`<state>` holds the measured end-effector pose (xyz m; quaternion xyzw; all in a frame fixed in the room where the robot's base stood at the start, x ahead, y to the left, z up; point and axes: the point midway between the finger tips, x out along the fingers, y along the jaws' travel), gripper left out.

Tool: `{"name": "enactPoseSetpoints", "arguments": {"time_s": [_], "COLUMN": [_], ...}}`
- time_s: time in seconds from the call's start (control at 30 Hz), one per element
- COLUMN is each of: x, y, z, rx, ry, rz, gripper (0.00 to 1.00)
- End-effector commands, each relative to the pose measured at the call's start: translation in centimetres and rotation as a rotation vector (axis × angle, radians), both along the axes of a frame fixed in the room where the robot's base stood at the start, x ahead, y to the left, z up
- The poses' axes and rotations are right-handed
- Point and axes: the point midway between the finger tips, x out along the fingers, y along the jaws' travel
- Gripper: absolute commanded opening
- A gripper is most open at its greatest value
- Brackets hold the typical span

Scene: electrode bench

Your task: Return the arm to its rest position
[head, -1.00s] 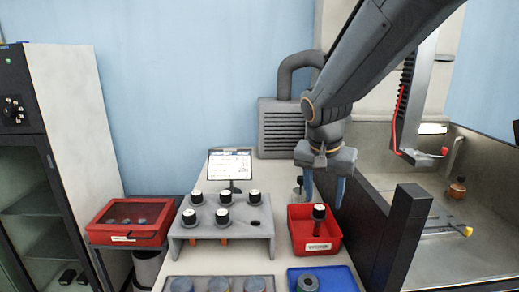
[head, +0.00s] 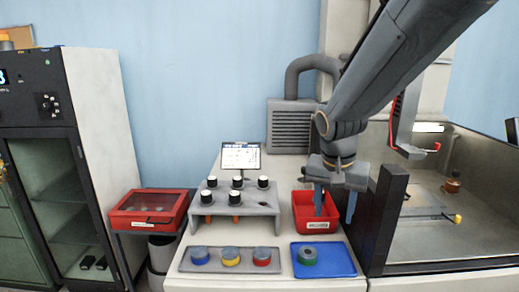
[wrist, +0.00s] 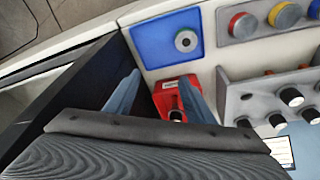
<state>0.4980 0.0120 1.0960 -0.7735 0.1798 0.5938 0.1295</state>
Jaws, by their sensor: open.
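My gripper (head: 335,206) is open and empty, with its two blue fingers pointing down at the right side of the red bin (head: 302,226). In the wrist view, my gripper (wrist: 160,98) has its fingers apart, one by the dark partition and one by the red bin (wrist: 164,98). A black-capped bottle (wrist: 177,115) is in the bin in the wrist view, between the fingers in the picture and not held. In the head view the left finger largely covers that bottle. My arm reaches down from the upper right.
A grey rack (head: 234,212) holds several black-capped bottles. In front are a grey tray (head: 216,263) with coloured round pieces and a blue tray (head: 336,260) with a green one. A dark partition (head: 389,215) stands close right of my gripper. A red lidded box (head: 150,209) is at left.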

Motion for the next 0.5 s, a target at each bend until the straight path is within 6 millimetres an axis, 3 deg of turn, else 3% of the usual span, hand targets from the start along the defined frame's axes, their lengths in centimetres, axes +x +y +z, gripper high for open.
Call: {"name": "enactPoseSetpoints", "arguments": {"time_s": [0.27,0.5], "x": [-3.8,-9.0], "y": [-0.6,-1.0], "z": [-3.6,-7.7], "rx": [0.016,0.036], "ry": [0.056,0.110], "rz": [0.135,0.314], "gripper": [0.49,0.49]}}
